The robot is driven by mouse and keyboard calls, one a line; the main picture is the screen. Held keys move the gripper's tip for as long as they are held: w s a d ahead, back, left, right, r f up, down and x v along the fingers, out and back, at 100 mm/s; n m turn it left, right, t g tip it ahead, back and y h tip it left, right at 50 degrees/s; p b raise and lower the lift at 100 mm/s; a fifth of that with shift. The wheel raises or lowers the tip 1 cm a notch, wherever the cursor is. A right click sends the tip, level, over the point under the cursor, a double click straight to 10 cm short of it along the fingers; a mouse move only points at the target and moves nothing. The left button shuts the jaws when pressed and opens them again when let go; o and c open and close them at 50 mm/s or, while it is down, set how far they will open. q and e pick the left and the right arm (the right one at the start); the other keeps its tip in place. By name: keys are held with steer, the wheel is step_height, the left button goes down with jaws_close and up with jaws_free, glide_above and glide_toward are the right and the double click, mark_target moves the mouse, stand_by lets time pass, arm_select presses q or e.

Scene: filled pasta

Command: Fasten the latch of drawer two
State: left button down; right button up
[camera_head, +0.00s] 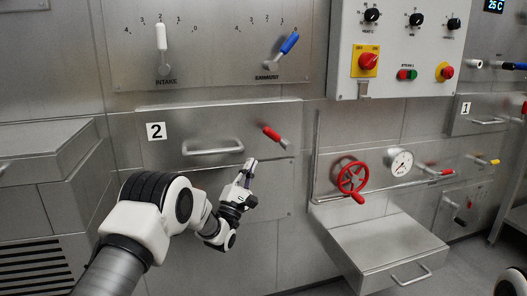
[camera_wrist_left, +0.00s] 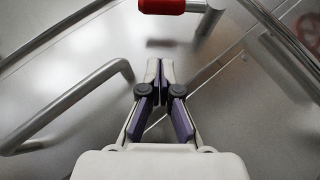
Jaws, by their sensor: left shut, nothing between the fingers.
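Drawer two (camera_head: 180,124) is the steel front marked with a "2" label (camera_head: 156,131); it looks shut in the head view. Its bar handle (camera_head: 212,150) is at the middle of the front. The latch (camera_head: 275,137) has a red grip and a metal end, and lies slanted at the front's right side. The red grip also shows at the top of the left wrist view (camera_wrist_left: 162,6). My left gripper (camera_head: 250,165) is shut and empty, just below the latch and right of the handle; its fingertips (camera_wrist_left: 160,65) point toward the panel, apart from the red grip. My right gripper is not in view.
Intake (camera_head: 162,38) and exhaust (camera_head: 288,44) levers are above. A red valve wheel (camera_head: 353,178) and a gauge (camera_head: 399,162) are to the right, above a steel box (camera_head: 385,245). A control panel (camera_head: 400,45) and drawer one's label (camera_head: 466,108) are farther right.

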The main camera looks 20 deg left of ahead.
mark_target(277, 138)
arm_select(q)
steer(key=b+x, duration=0.1)
steer(key=x, duration=0.2)
steer(key=shift+w+d+r, duration=0.1)
steer(key=shift+w+r, duration=0.05)
steer(key=shift+w, duration=0.2)
steer(key=d+r, duration=0.2)
steer(key=r, duration=0.1)
steer(key=shift+w+d+b, duration=0.25)
steer(key=shift+w+b, duration=0.1)
steer(key=shift+b, duration=0.05)
steer(key=shift+r, duration=0.1)
